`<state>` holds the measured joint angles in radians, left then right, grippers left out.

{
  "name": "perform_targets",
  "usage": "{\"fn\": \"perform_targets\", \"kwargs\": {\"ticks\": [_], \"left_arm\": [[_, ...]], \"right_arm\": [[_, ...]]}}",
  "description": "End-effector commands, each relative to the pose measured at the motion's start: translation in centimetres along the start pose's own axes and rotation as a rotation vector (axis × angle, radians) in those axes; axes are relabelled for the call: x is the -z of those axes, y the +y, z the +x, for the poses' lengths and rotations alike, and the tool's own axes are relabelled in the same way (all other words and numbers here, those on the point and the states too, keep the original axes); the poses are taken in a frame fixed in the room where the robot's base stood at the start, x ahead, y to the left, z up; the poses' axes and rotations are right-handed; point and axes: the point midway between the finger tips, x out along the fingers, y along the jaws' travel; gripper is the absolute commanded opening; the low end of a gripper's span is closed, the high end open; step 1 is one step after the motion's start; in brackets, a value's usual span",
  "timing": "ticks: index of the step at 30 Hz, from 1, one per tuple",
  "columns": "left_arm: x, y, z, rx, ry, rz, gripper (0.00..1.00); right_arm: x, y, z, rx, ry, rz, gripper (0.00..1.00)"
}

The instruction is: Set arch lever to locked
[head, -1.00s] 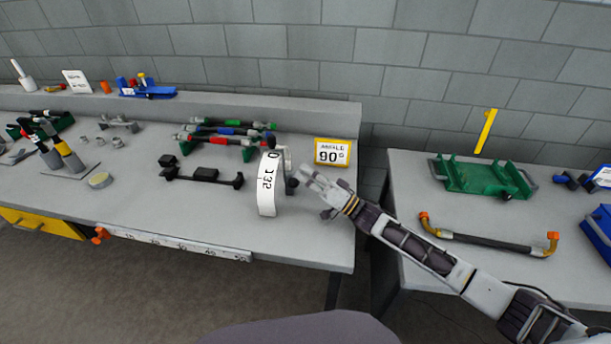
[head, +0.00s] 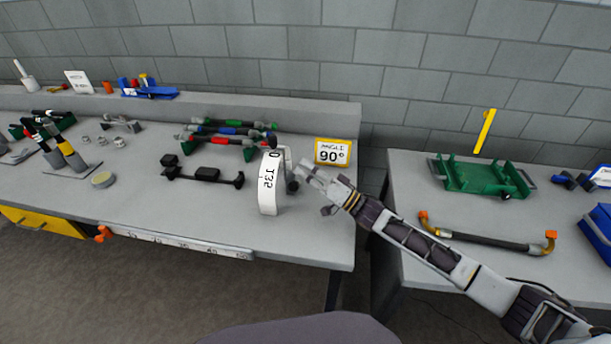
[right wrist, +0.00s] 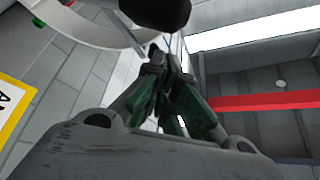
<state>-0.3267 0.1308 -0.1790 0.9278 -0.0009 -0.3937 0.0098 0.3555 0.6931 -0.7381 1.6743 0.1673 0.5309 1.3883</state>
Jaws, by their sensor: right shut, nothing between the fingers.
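The arch (head: 268,188) is a white curved band with "0" and "135" printed on it, standing near the right end of the left bench. A dark knob (head: 293,186), which looks like the lever's end, shows at its right side. My right gripper (head: 304,168) is shut and empty, just right of the knob. In the right wrist view the shut fingertips (right wrist: 168,62) are just below the black knob (right wrist: 155,10), with the white arch (right wrist: 85,22) at upper left. I cannot tell whether they touch the knob. My left gripper is out of view.
A black bar tool (head: 203,174) and a rack of coloured-handled tools (head: 228,133) lie left of the arch. A second bench holds a green tray (head: 480,178) and a curved bar with orange ends (head: 487,241).

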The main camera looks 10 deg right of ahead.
Motion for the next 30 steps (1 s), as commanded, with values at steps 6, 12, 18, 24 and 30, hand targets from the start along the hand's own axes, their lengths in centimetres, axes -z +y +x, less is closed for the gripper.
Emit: {"fn": "perform_targets", "kwargs": {"ticks": [6,12,18,24,30], "left_arm": [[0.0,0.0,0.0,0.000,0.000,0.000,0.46],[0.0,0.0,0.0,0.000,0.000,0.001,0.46],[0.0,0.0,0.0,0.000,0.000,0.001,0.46],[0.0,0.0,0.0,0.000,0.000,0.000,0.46],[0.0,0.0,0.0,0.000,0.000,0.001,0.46]], "right_arm": [[2.3,-2.1,1.2,0.002,0.000,-0.004,0.00],[3.9,-3.6,2.1,0.001,0.000,-0.001,0.00],[4.7,-4.4,2.6,0.000,-0.001,0.000,0.00],[4.8,-4.5,2.6,-0.001,0.000,0.001,0.00],[4.8,-4.5,2.6,0.000,0.000,0.000,0.00]]}}
